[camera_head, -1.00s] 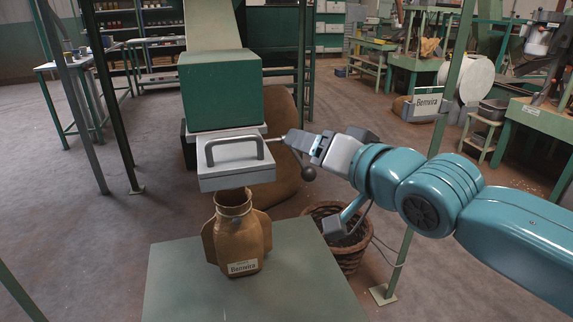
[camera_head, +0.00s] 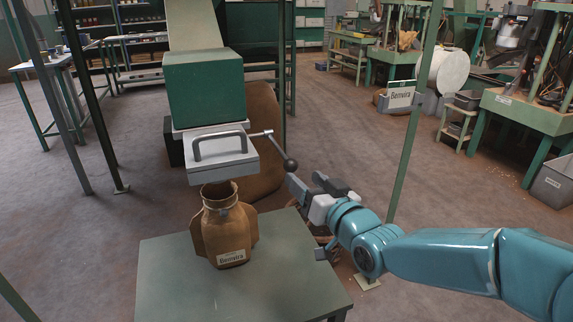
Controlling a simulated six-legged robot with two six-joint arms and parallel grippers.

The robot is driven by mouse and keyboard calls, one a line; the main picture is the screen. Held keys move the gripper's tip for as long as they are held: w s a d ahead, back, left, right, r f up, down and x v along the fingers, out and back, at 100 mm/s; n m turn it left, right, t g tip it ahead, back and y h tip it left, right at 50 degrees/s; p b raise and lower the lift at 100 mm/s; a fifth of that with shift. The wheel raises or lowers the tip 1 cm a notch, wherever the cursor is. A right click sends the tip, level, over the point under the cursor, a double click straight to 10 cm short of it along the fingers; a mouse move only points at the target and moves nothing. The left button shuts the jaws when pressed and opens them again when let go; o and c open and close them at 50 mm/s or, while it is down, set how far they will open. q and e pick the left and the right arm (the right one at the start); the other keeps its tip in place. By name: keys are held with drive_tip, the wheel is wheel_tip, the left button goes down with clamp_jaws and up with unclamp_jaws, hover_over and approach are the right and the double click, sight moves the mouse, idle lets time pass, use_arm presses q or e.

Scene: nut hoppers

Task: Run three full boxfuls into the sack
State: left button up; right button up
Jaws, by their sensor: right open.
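A pale grey box with a bar handle (camera_head: 222,163) sits under the green hopper (camera_head: 204,88). A side rod (camera_head: 261,133) leads from it to a lever with a dark ball knob (camera_head: 290,165). What is inside the sack and box is hidden. My right gripper (camera_head: 308,183) is open and empty, just below and right of the ball knob. My left gripper is out of view.
A large brown bulging sack (camera_head: 263,125) stands behind the box. A basket behind the table is mostly hidden by my arm. The table's front is clear.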

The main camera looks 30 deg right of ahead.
sight(292, 167)
drive_tip(key=w, duration=0.9)
drive_tip(key=shift+d, duration=0.35)
drive_tip(key=shift+c, duration=0.2)
drive_tip(key=shift+r, duration=0.1)
clamp_jaws()
